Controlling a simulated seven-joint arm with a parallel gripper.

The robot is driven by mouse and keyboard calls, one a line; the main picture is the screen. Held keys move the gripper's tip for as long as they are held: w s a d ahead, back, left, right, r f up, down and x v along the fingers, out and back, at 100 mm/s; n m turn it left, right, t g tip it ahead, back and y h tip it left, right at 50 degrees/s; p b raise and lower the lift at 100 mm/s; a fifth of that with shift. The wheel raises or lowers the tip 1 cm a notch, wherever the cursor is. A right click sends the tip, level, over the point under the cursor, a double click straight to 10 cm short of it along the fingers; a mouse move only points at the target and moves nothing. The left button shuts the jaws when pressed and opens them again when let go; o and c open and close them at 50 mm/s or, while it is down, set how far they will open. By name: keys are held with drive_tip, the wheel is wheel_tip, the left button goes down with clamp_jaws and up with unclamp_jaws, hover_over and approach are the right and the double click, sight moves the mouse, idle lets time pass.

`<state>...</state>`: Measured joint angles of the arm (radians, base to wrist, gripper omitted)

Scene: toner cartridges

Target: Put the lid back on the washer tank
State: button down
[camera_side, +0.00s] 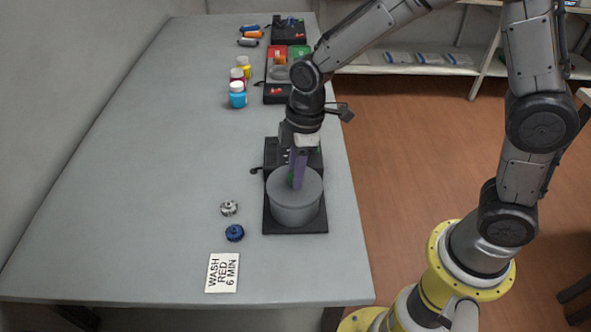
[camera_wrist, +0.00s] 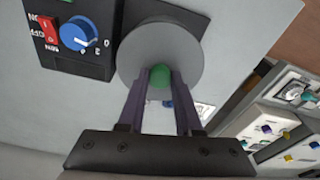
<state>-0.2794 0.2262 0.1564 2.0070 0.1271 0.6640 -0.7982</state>
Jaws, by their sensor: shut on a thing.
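The round grey lid (camera_side: 312,189) is level over the mouth of the grey washer tank (camera_side: 296,215), near the right edge of the table. It looks centred, but I cannot tell whether it rests on the rim or sits just above it. My gripper (camera_side: 296,183) points down from above, with its purple fingers shut on the lid's green knob (camera_wrist: 160,77). In the wrist view, the lid (camera_wrist: 160,45) fills the space beyond my gripper (camera_wrist: 160,90) and hides the tank's inside.
The tank stands on a black base with a control box (camera_wrist: 68,45) carrying a red switch and a blue dial. A silver wheel (camera_side: 229,208), a blue wheel (camera_side: 235,232) and a "WASH RED 6 MIN" card (camera_side: 222,272) lie nearby. Several bottles (camera_side: 238,95) stand farther back. The table's left side is clear.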

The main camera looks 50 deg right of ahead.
drive_tip(key=shift+c, duration=0.2)
unclamp_jaws()
idle(0.5)
drive_tip(key=shift+r, duration=2.5)
clamp_jaws()
